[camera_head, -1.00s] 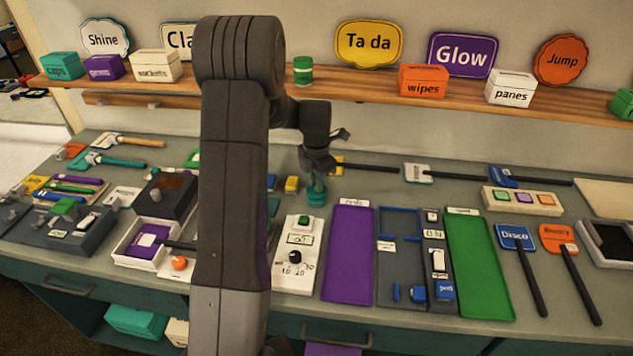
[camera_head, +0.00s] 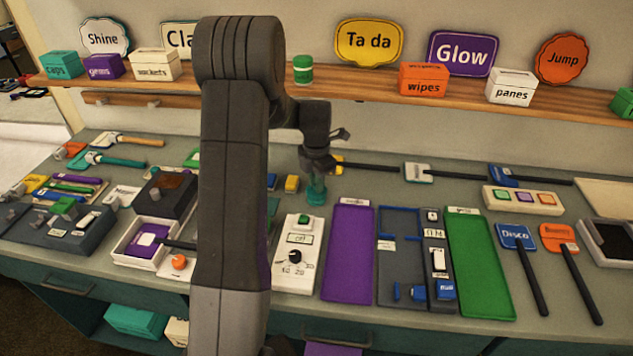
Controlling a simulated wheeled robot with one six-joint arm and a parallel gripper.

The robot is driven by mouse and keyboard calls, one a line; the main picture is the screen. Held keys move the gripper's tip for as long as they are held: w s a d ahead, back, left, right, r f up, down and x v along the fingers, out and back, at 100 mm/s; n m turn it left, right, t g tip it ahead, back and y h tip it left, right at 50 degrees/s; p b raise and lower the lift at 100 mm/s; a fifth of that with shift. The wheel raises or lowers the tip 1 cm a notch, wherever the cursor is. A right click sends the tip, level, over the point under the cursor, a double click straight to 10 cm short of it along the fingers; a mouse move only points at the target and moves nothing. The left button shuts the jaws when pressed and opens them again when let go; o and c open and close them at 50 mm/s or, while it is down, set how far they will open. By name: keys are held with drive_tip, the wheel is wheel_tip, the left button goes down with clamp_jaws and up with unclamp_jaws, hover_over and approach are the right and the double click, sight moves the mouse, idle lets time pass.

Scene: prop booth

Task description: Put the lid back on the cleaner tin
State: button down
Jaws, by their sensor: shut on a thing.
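The teal cleaner tin (camera_head: 316,194) stands upright on the grey counter, right of my arm in the head view. My gripper (camera_head: 317,174) is directly above its top, pointing down. It is shut on a small teal piece, which seems to be the lid. The fingers hide most of that piece, and I cannot tell whether it sits on the tin or is just above it.
A white control panel (camera_head: 297,262) and a purple tray (camera_head: 348,255) lie in front. The shelf (camera_head: 345,84) runs above.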

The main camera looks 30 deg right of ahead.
idle(0.3)
drive_tip(key=c, duration=0.8)
unclamp_jaws()
drive_tip(key=shift+c, duration=0.2)
drive_tip(key=shift+r, duration=0.15)
drive_tip(key=shift+r+p, duration=2.1)
drive_tip(key=shift+r, duration=1.3)
clamp_jaws()
